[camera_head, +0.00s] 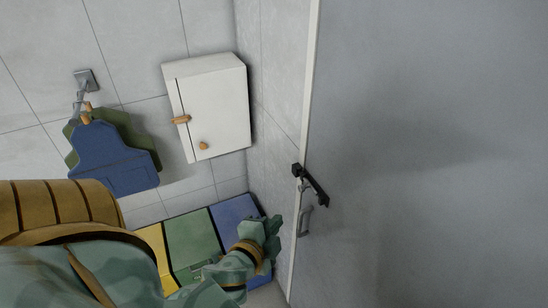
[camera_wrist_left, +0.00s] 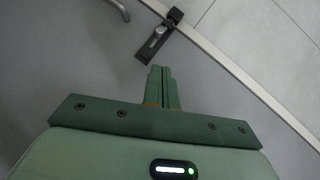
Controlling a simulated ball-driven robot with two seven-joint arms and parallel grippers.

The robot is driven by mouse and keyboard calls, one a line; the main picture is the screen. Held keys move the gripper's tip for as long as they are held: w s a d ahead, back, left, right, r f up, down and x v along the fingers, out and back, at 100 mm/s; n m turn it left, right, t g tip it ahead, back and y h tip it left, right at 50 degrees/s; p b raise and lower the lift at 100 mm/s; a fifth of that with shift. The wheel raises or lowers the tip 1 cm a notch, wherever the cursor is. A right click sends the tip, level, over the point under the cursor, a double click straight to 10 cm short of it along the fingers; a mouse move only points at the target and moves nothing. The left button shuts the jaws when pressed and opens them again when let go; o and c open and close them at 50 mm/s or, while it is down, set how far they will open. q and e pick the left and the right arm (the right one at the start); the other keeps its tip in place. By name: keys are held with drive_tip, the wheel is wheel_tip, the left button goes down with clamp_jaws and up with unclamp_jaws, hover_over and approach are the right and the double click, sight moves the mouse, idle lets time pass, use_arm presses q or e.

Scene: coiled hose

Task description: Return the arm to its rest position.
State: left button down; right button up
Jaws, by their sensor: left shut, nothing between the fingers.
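My left arm (camera_head: 70,265), green with tan bands, comes in from the lower left in the head view. Its gripper (camera_head: 271,225) is in front of the colored bins, left of the door's edge. In the left wrist view the fingers of the left gripper (camera_wrist_left: 163,74) are together with nothing between them. A black latch (camera_wrist_left: 158,37) lies just beyond the fingertips in that picture, with a visible gap. My right gripper is not in view.
A large grey door (camera_head: 430,150) fills the right, with the black latch (camera_head: 311,184) and a grey handle (camera_head: 305,220) near its edge. A white cabinet (camera_head: 220,105) hangs on the tiled wall. A blue apron (camera_head: 110,160) hangs left. Yellow, green (camera_head: 190,242) and blue bins stand below.

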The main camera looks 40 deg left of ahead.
use_arm(q)
drive_tip(key=shift+s, duration=0.1)
idle(0.5)
drive_tip(key=s+d+f+n+g+h+b, duration=0.15)
drive_tip(key=s+f, duration=0.25)
drive_tip(key=f, duration=0.8)
drive_tip(key=s+f+n+g+h+b, duration=0.1)
drive_tip(key=s+f+g+b, duration=0.15)
drive_tip(key=f, duration=0.85)
drive_tip(key=s+d+f+n+g+h+b, duration=0.1)
drive_tip(key=s+f+g+b, duration=0.3)
drive_tip(key=f, duration=0.8)
drive_tip(key=s+f+n+g+b, duration=0.2)
drive_tip(key=s+f+b, duration=0.5)
drive_tip(key=f, duration=0.9)
drive_tip(key=s+f+n+g+b, duration=0.2)
drive_tip(key=s+f+b, duration=0.5)
drive_tip(key=s+f, duration=0.6)
wheel_tip(320, 180, down, 3)
drive_tip(key=shift+d+f+g+b, duration=0.1)
drive_tip(key=shift+d+g+b, duration=0.2)
drive_tip(key=shift+d+g, duration=0.25)
drive_tip(key=shift+a, duration=0.1)
